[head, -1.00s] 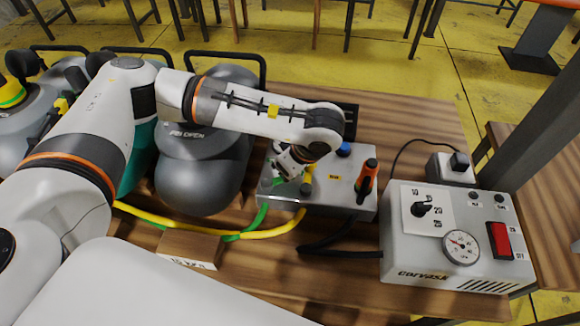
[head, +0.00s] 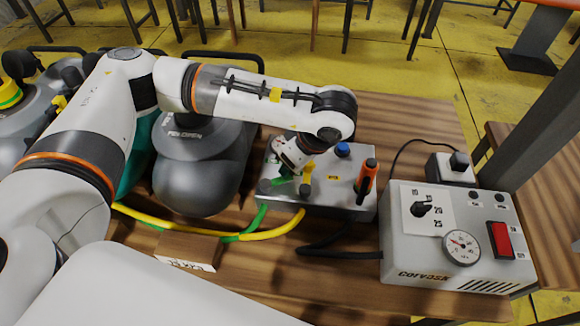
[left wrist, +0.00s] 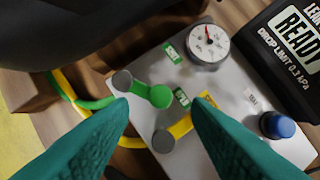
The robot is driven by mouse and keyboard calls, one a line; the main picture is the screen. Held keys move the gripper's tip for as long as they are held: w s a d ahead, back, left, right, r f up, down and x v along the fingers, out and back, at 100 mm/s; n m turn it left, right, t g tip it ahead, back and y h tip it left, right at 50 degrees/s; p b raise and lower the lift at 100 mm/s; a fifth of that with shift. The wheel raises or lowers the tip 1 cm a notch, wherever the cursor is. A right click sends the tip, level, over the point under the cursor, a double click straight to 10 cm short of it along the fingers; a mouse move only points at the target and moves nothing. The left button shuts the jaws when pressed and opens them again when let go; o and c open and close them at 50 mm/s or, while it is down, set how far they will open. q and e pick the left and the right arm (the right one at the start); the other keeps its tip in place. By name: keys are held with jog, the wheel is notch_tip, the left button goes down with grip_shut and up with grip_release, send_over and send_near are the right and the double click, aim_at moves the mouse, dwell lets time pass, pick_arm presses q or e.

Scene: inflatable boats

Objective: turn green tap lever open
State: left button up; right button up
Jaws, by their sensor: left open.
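The green tap lever (left wrist: 143,91) sits on the grey manifold box. In the left wrist view it lies between my two teal fingers, its grey-knobbed end close to the left fingertip. My left gripper (left wrist: 160,102) is open; I cannot tell whether a finger touches the lever. In the head view the green lever (head: 283,174) shows partly below my left gripper (head: 292,166). The yellow tap lever (left wrist: 176,131) is beside it, also between the fingers and nearer the right one. My right gripper is in neither current view.
The box carries a gauge (left wrist: 208,45), a blue knob (left wrist: 277,125) and an orange-and-black handle (head: 366,180). Green and yellow hoses (head: 180,228) run left. A pump unit (head: 455,235) stands right; grey boats (head: 200,170) lie left.

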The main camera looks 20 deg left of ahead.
pick_arm(q)
jog(key=v, duration=0.7)
jog(key=shift+r+b, duration=0.3)
jog(key=shift+b, duration=0.1)
jog(key=shift+d, duration=0.1)
